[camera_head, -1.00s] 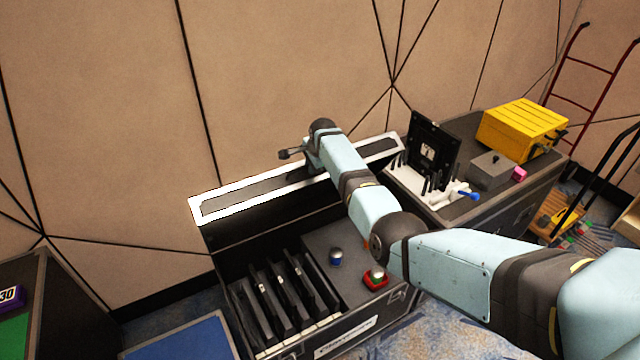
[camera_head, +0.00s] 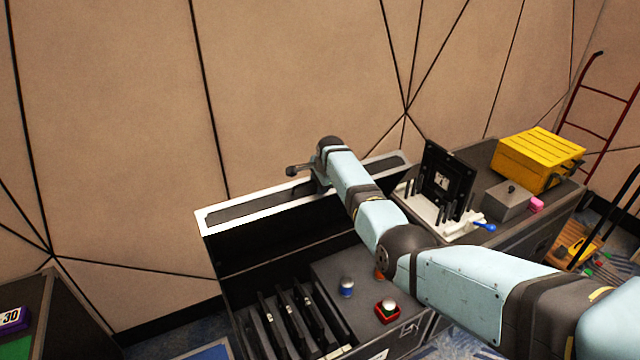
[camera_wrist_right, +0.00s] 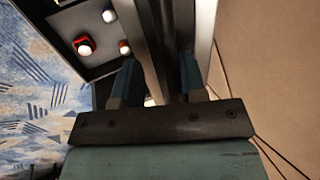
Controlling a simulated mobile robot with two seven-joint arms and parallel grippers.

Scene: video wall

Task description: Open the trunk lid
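The trunk is a black case (camera_head: 248,320) with its lid (camera_head: 232,217) raised upright at the back, near the wall. The lid has a pale rim around a dark strip. The lid also shows in the right wrist view (camera_wrist_right: 202,38). My right arm reaches over the trunk, and its gripper (camera_head: 308,170) is at the lid's upper edge. My left gripper is in neither view.
At right, another case holds a black stand (camera_head: 447,180), a grey box (camera_head: 507,200) and a yellow box (camera_head: 537,158). A red ladder-like frame (camera_head: 590,131) stands beyond.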

